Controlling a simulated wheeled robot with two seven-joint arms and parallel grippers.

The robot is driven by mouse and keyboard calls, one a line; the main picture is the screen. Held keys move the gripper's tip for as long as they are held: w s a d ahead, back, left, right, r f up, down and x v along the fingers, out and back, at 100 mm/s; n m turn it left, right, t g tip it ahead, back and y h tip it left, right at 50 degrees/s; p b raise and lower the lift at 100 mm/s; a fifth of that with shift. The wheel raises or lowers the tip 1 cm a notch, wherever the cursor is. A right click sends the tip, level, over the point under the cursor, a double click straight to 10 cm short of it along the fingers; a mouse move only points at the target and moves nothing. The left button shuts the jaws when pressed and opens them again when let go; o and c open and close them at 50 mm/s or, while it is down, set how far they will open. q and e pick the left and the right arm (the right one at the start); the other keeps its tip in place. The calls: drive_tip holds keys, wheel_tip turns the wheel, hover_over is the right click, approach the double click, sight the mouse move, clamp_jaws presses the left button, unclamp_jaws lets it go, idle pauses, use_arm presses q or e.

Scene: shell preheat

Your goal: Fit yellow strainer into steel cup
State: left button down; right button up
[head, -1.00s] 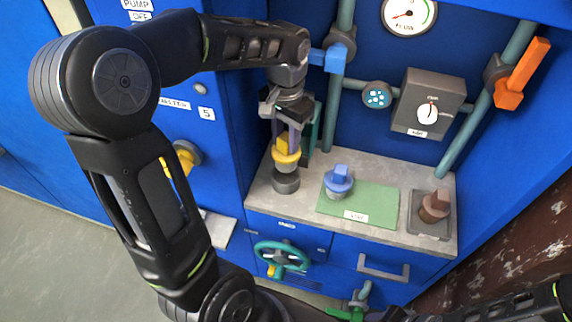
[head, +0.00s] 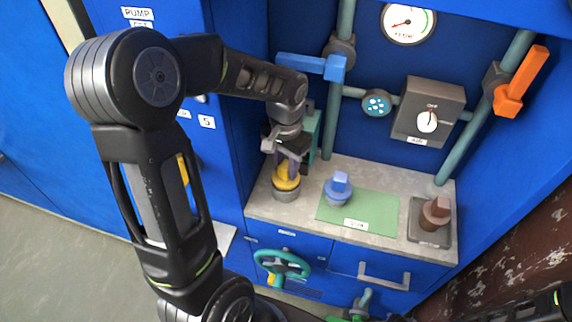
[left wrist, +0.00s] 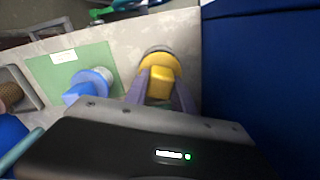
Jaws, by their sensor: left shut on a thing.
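The yellow strainer (head: 286,178) is at the left end of the grey counter, right over the steel cup (head: 286,194). Its lower part is hidden by the cup's rim, and how deep it sits I cannot tell. My left gripper (head: 288,168) comes down from above and is shut on the strainer's top block. In the left wrist view the yellow strainer (left wrist: 160,80) shows between the two fingers, with a bit of the grey cup (left wrist: 157,50) beyond it. My right gripper is not in view.
A blue-topped strainer (head: 338,188) stands on the green mat (head: 375,212), right of the cup. A brown-topped piece (head: 434,212) stands on a dark tray (head: 418,225) at the right end. Pipes, a blue lever (head: 305,64) and an orange lever (head: 522,80) are behind.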

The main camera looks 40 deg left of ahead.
use_arm(q)
drive_tip(key=shift+f+b, duration=0.3)
drive_tip(key=shift+f, duration=0.05)
drive_tip(key=c, duration=1.1)
unclamp_jaws()
drive_tip(key=shift+o, duration=0.2)
drive_tip(key=shift+r, duration=0.1)
wheel_tip(320, 180, up, 13)
drive_tip(key=shift+f+p, duration=0.2)
drive_tip(key=shift+p, duration=0.25)
